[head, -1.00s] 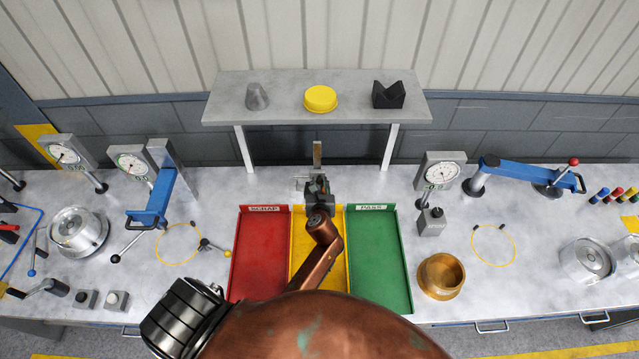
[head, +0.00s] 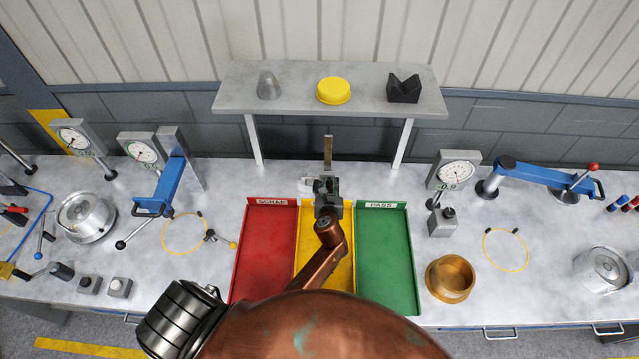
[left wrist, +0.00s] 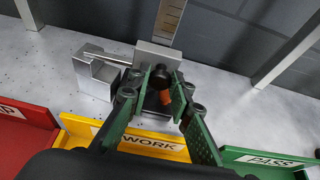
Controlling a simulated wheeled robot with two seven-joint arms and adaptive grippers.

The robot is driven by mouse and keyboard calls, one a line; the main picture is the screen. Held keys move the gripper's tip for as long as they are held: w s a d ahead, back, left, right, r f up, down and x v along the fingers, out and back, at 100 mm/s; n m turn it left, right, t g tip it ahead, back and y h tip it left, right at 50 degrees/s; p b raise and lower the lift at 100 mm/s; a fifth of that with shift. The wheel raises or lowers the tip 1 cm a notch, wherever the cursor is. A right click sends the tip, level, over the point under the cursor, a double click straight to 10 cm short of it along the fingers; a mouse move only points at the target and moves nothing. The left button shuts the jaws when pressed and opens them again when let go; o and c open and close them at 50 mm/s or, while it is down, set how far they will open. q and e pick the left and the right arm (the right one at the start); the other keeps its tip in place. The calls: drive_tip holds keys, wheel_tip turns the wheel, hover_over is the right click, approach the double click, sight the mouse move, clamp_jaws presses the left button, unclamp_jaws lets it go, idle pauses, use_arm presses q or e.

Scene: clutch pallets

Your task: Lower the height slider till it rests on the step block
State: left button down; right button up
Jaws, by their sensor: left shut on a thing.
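The height gauge's graduated column (head: 328,152) stands upright behind the yellow tray; it also shows in the left wrist view (left wrist: 171,14). The grey height slider (left wrist: 158,54) sits low on it, with a thin bar (left wrist: 106,57) reaching left over the grey step block (left wrist: 94,80). I cannot tell whether the bar touches the block. My left gripper (head: 327,187) is at the front of the slider. Its green fingers in the left wrist view (left wrist: 162,100) are shut on the slider's dark knob (left wrist: 161,78), partly hidden between them. My right gripper is not in view.
A red scrap tray (head: 266,255), a yellow work tray (head: 309,220) and a green pass tray (head: 384,255) lie in front of the gauge. A raised shelf (head: 300,99) stands behind. Dial gauges and clamps flank both sides.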

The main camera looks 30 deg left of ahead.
use_arm(q)
drive_tip(key=shift+f, duration=0.1)
drive_tip(key=c, duration=2.1)
unclamp_jaws()
drive_tip(key=o, duration=0.4)
drive_tip(key=shift+c, duration=0.2)
drive_tip(key=shift+s, duration=0.1)
drive_tip(key=v, duration=1.2)
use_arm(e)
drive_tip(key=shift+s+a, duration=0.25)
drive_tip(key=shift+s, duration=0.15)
use_arm(q)
drive_tip(key=shift+a, duration=0.15)
